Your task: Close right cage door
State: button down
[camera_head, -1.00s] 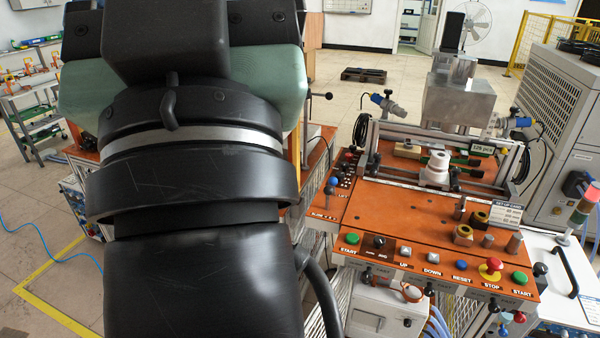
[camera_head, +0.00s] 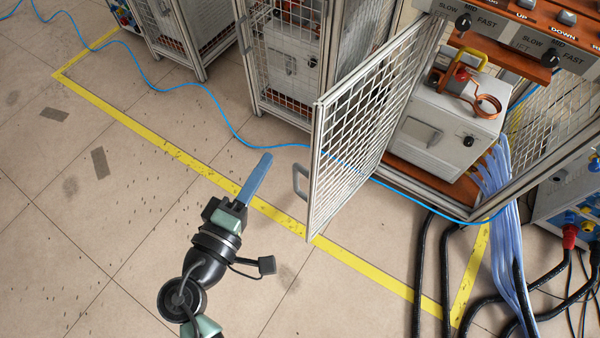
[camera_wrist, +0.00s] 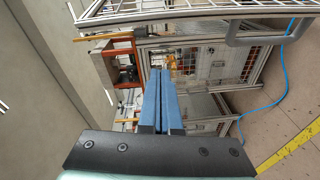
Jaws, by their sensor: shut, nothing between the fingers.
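The right cage door (camera_head: 365,130), a mesh panel in a pale metal frame, stands swung open toward the floor side of its cage. Its grey handle (camera_head: 299,182) is on the outer edge. My gripper (camera_head: 264,160) has its blue fingers together, with nothing between them. It is left of the door and apart from the handle in the head view. In the wrist view, the fingers (camera_wrist: 160,72) point toward the cages, and the door frame (camera_wrist: 200,13) with its handle (camera_wrist: 262,38) crosses the top.
Inside the open cage is a white heater box (camera_head: 445,125) with a copper coil. Another mesh cage (camera_head: 285,60) stands to the left. A blue cable (camera_head: 225,120) and black hoses (camera_head: 430,265) lie on the floor.

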notch_tip(320, 180, down, 5)
jog(key=s+n+b, duration=0.1)
jog(key=s+n, duration=0.1)
jog(key=s, duration=0.1)
jog(key=b, duration=0.2)
send_over(300, 165)
jog(key=s+a, duration=0.1)
jog(key=a, duration=0.2)
jog(key=shift+t, duration=0.4)
jog(key=shift+s+d+r+p, duration=0.1)
jog(key=shift+s+d+p, duration=0.2)
jog(key=shift+s+d, duration=1.2)
